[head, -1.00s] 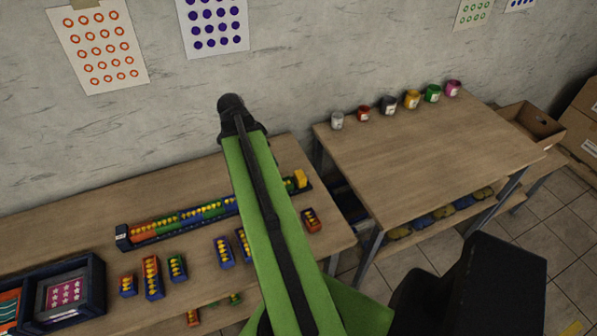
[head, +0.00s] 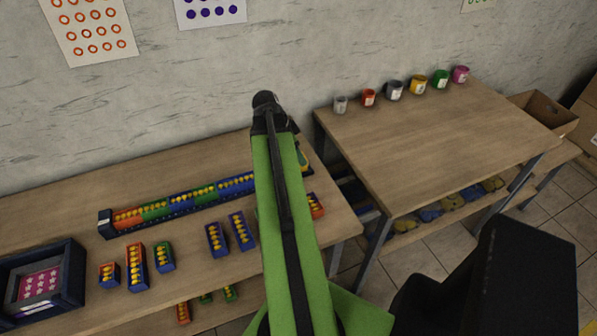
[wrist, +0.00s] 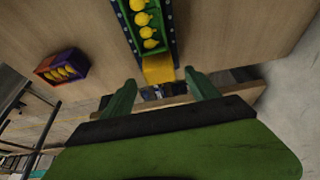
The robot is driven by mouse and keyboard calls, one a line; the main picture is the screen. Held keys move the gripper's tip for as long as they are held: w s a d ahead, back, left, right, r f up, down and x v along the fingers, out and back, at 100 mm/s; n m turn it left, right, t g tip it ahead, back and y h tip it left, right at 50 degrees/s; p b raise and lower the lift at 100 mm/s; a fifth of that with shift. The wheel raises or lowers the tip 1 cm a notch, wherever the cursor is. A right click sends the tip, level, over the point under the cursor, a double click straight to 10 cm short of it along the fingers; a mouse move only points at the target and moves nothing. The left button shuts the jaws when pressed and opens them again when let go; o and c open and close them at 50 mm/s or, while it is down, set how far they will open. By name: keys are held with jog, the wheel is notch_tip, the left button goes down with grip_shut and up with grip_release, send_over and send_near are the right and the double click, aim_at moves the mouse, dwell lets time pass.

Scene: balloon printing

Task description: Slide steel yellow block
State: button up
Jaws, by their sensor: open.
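The yellow block (wrist: 158,70) sits at the end of a long dark blue rail (head: 106,224), which holds a row of coloured blocks with yellow balloon shapes. In the wrist view the block is between and just beyond my open gripper's green fingertips (wrist: 160,90); I cannot tell whether they touch it. The rail runs away from it in the wrist view (wrist: 122,20), with a green balloon block beside it. In the head view my green arm covers the rail's right end and most or all of the yellow block.
A small orange and purple balloon block (wrist: 62,68) lies apart from the rail. Several loose balloon blocks, including a tall orange one (head: 136,267), lie in front of the rail. A dark framed tray (head: 72,262) is at left. Paint pots (head: 395,91) line the right table (head: 440,140).

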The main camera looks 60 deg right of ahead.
jog(key=b+x, duration=0.2)
jog(key=x, duration=0.2)
jog(key=shift+f, duration=0.1)
grip_shut()
dwell(0.3)
